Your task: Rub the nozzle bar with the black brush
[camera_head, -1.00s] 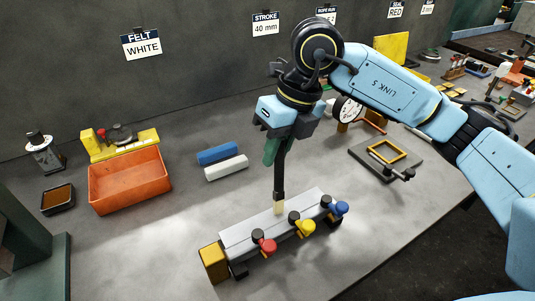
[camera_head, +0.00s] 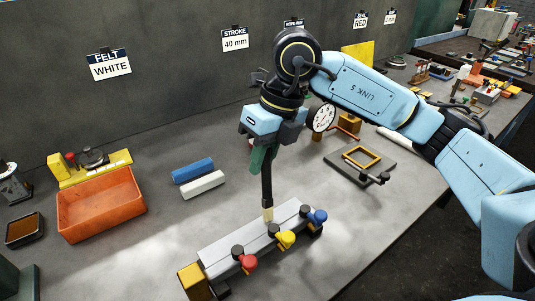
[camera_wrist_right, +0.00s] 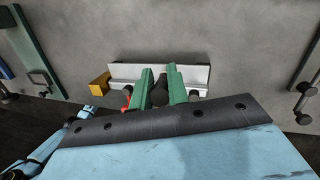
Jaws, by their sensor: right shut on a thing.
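The nozzle bar (camera_head: 240,238) is a pale grey bar on the bench, with a yellow end block and red, yellow and blue knobs along its near side. My right gripper (camera_head: 262,158) has green fingers shut on the black brush (camera_head: 267,185). The brush hangs upright with its pale bristle tip down at the top of the bar, toward its far edge; whether it presses on it I cannot tell. In the right wrist view the green fingers (camera_wrist_right: 160,88) sit either side of the dark handle, with the bar (camera_wrist_right: 190,78) behind. My left gripper is not in view.
An orange bin (camera_head: 100,205), a dark tray with brown contents (camera_head: 24,229), and blue (camera_head: 193,170) and white (camera_head: 203,185) blocks lie to the left. A plate with a yellow frame (camera_head: 361,160) lies to the right. Signs hang on the back wall.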

